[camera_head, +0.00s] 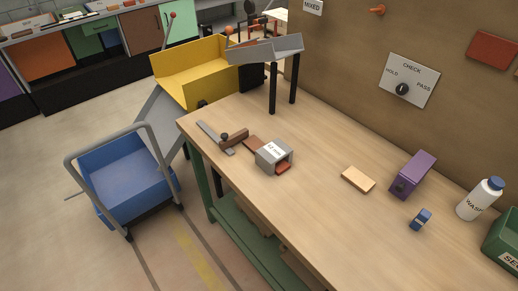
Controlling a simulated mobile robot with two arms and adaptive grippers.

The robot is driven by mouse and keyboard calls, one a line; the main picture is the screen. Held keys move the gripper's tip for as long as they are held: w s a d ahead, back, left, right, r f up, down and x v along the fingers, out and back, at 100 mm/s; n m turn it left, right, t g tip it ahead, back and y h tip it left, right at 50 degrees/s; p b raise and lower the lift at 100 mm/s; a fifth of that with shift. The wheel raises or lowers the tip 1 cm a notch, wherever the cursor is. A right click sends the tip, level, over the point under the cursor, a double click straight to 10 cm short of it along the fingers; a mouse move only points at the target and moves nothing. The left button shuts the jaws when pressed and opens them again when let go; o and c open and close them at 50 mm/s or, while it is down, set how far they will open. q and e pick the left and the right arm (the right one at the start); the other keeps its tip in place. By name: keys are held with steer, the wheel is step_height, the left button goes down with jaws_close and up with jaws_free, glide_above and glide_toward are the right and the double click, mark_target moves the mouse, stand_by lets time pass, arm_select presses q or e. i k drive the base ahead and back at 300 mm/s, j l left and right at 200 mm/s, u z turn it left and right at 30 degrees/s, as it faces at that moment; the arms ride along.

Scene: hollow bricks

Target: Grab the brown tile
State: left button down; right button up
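A flat reddish-brown piece (283,168) that looks like the brown tile shows at the front opening of a grey hollow block (268,159) with a white label. A similar brown piece (252,144) shows behind the block. They may be one tile lying through it, but the block hides the middle, so I cannot tell. A tan, flat-topped block (358,180) lies apart to the right on the wooden table (310,225). Neither of my grippers is in view.
A grey strip with a brown bar and knob (233,138) lies left of the grey block. A purple hollow block (412,175), a small blue item (421,220), a white bottle (479,199) and a green bin (503,240) are right. The table's front middle is clear.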

mark_target(253, 144)
steer(key=i+j+z, duration=0.15)
steer(key=j, duration=0.2)
steer(key=i+j+z, duration=0.15)
steer(key=j, duration=0.15)
steer(key=i+j+z, duration=0.1)
steer(key=j, duration=0.25)
steer(key=i+j+z, duration=0.15)
steer(key=j, duration=0.25)
